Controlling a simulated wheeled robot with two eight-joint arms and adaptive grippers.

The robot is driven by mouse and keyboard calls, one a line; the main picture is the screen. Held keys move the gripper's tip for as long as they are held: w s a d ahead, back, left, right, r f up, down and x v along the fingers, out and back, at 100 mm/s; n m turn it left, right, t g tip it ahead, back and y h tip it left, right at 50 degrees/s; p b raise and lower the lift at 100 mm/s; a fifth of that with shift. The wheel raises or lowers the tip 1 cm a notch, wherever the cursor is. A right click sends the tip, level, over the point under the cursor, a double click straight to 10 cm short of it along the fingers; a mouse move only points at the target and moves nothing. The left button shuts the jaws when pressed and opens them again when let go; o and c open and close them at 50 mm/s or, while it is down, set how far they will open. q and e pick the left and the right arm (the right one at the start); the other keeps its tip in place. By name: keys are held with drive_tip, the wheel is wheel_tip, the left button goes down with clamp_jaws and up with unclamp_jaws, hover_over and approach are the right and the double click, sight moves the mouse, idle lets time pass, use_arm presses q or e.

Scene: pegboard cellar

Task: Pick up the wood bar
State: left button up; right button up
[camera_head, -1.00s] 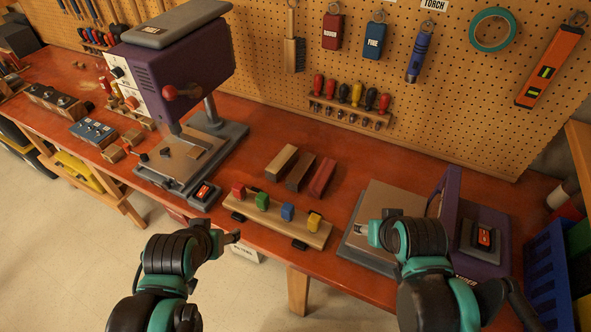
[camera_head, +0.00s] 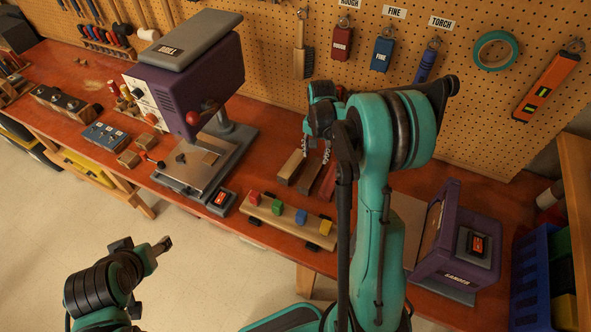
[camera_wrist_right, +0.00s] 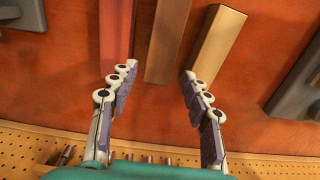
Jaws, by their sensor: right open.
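Three bars lie side by side on the red bench: a light wood bar (camera_head: 289,167), a dark brown bar (camera_head: 309,176) and a red bar (camera_head: 328,183). In the right wrist view the light wood bar (camera_wrist_right: 217,45) is on the right, the brown bar (camera_wrist_right: 168,38) in the middle and the red bar (camera_wrist_right: 115,30) on the left. My right gripper (camera_wrist_right: 158,76) is open and empty above them, its fingers spread either side of the brown bar's near end; in the head view the gripper (camera_head: 318,148) partly hides the bars. My left gripper (camera_head: 161,246) is over the floor before the bench; its jaw opening is unclear.
A wooden rack with coloured blocks (camera_head: 262,217) lies in front of the bars. A purple drill press (camera_head: 193,85) stands left and a purple sander (camera_head: 455,245) right. The pegboard (camera_head: 460,110) closes off the back.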

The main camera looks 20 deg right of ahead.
sight(314, 167)
wheel_tip(314, 167, down, 8)
drive_tip(key=shift+w+r+b, duration=0.1)
drive_tip(key=shift+b, duration=0.6)
drive_tip(key=c, duration=1.1)
